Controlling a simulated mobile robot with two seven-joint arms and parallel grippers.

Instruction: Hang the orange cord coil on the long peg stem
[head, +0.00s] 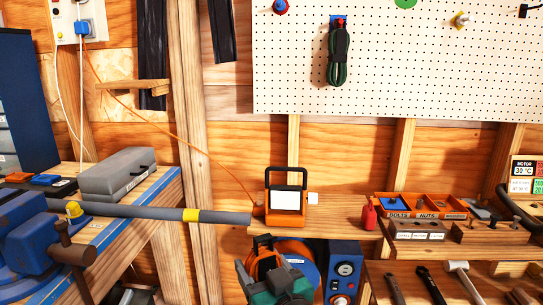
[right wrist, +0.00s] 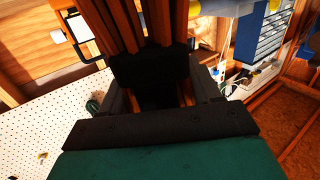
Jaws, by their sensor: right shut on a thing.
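The orange cord coil (head: 264,255) is in my right gripper (head: 268,272), low in the middle of the head view, below the orange work light. In the right wrist view the coil's orange strands (right wrist: 165,22) rise from a black band or block (right wrist: 150,75) between the dark fingers (right wrist: 155,95). The pegboard (head: 380,70) is above and beyond the gripper. I cannot tell which is the long stem. My left gripper is not in view.
A dark green cord coil (head: 338,58) hangs on the pegboard. A grey pipe (head: 150,211) juts from the blue vice (head: 30,235) at left. The work light (head: 286,200) stands on a shelf; an orange bin tray (head: 420,207) is right.

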